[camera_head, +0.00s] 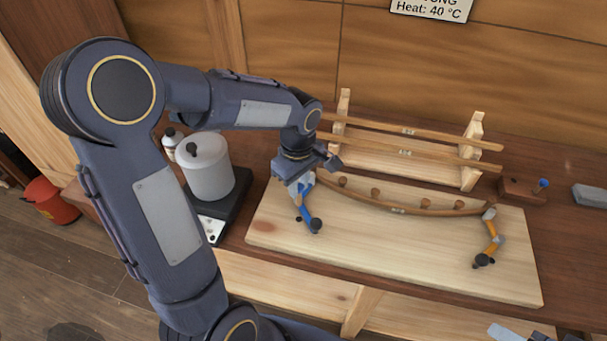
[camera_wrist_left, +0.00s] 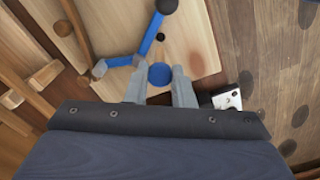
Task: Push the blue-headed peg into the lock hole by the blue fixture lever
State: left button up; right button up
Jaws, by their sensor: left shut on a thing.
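The blue fixture lever (camera_head: 304,214) has a black knob and stands at the board's left end; it also shows in the wrist view (camera_wrist_left: 148,38). A small dark hole (camera_wrist_left: 160,37) lies beside the lever. My left gripper (camera_head: 300,184) is low over the board at the lever's upper end. Another blue-headed peg (camera_head: 542,184) stands in a brown block. At the lower right edge, grey and dark parts may be my right gripper (camera_head: 506,332).
A curved wooden strip (camera_head: 400,208) runs along several pegs on the pale board (camera_head: 390,255) to an orange lever (camera_head: 493,236). A rack (camera_head: 470,150) with wooden strips stands behind. A grey pot (camera_head: 208,170) is at left. The board's front middle is clear.

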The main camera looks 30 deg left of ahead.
aim_at(298, 203)
pick_arm(q)
jog(key=shift+s+f+b, duration=0.15)
jog(key=shift+f+b, duration=0.4)
jog(key=shift+f, duration=0.3)
jog(key=shift+f+b, duration=1.25)
jog(key=shift+f, duration=0.6)
jog(key=shift+f+b, duration=0.15)
jog(key=shift+b, duration=0.15)
jog(key=shift+f+b, duration=0.35)
jog(key=shift+b, duration=0.05)
jog(key=shift+f+b, duration=0.85)
jog(key=shift+f, duration=0.1)
jog(key=shift+r, duration=0.1)
